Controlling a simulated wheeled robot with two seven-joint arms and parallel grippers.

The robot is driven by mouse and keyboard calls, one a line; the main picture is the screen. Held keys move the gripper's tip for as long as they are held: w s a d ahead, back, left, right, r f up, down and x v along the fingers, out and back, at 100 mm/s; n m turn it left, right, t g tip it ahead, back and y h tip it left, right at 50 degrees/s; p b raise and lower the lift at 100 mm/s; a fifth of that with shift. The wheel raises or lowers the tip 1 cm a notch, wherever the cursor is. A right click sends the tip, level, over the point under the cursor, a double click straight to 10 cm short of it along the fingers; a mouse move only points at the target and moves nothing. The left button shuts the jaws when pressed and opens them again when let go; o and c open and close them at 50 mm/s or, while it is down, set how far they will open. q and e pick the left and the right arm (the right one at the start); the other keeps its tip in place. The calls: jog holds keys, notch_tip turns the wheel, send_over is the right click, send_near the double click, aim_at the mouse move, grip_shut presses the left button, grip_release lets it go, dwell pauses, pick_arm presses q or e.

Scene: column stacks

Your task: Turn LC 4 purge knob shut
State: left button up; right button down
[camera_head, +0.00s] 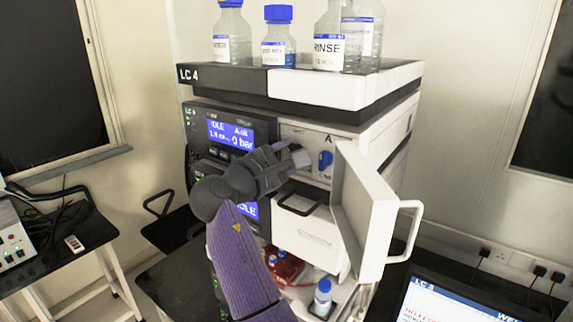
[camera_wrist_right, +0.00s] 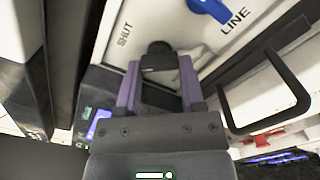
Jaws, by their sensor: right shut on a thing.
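The LC 4 stack carries its name on the top tray (camera_head: 225,77). My right gripper (camera_head: 290,153) reaches its upper module front, left of a blue selector knob (camera_head: 325,160). In the right wrist view, my right gripper's purple fingers (camera_wrist_right: 158,82) are shut on a black purge knob (camera_wrist_right: 158,50), one on each side. The printed word SHUT (camera_wrist_right: 124,35) is up and left of the knob. The blue selector (camera_wrist_right: 209,8) points toward the word LINE. In the head view the gripper mostly hides the purge knob. My left gripper is not in view.
A white door (camera_head: 362,208) stands swung open right of the gripper. Bottles, one labelled RINSE (camera_head: 328,45), stand on the top tray. A laptop (camera_head: 455,300) is at lower right.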

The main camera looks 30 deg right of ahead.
jog(key=m+b, duration=0.2)
jog(key=m, duration=0.1)
jog(key=shift+f+m, duration=0.1)
jog(key=shift+m, duration=0.2)
jog(key=shift+m+b, duration=1.3)
jog(key=shift+m, duration=0.6)
jog(key=shift+r, duration=0.2)
jog(key=shift+c, duration=2.4)
grip_release()
jog(key=b+v, duration=0.4)
jog(key=v, duration=0.5)
jog(key=shift+a, duration=0.4)
jog(key=shift+s, duration=0.1)
